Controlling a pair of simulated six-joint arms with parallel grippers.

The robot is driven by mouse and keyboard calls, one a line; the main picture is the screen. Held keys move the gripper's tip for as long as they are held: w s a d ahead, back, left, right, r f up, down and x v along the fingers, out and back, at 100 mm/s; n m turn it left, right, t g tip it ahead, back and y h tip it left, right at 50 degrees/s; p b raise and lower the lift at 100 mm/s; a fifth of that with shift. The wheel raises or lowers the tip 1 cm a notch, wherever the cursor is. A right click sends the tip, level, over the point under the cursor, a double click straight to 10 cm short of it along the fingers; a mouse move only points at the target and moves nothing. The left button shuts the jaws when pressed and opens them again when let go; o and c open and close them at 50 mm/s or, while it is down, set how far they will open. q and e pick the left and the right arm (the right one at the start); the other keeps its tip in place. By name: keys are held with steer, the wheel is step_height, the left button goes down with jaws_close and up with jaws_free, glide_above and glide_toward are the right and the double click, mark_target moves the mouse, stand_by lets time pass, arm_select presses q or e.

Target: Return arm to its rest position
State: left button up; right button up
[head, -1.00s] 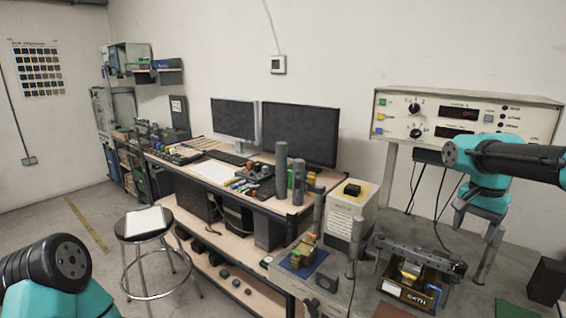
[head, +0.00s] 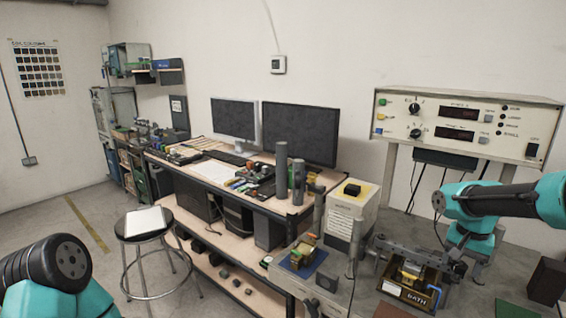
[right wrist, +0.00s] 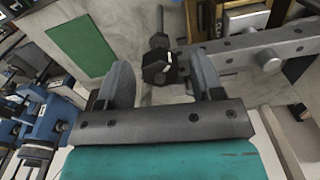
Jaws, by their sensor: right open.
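My right arm (head: 500,202), teal and dark grey, comes in from the right in the head view. Its gripper (head: 470,272) points down at the right end of a grey bar (head: 410,252) lying over a box (head: 388,287) marked with white letters. In the right wrist view the gripper (right wrist: 163,78) is open, with a dark hexagonal knob (right wrist: 157,66) on a rod showing between the fingers. I cannot tell whether the fingers touch it. The grey bar (right wrist: 285,52) runs to the right there. My left arm (head: 50,275) shows only at lower left; its gripper is out of view.
A control panel (head: 465,125) stands behind the right arm. A dark block (head: 546,281) and a green mat (head: 515,308) are at right. A blue mat with a small fixture (head: 302,254) and a white box (head: 349,212) stand left of the lettered box.

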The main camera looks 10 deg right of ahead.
steer(key=shift+n, duration=3.3)
steer(key=shift+m, duration=3.3)
steer(key=shift+n, duration=3.3)
steer(key=m, duration=0.4)
steer(key=shift+m, duration=0.3)
steer(key=m, duration=0.4)
steer(key=shift+r, duration=0.1)
step_height(320, 180, up, 14)
steer(key=shift+r, duration=0.2)
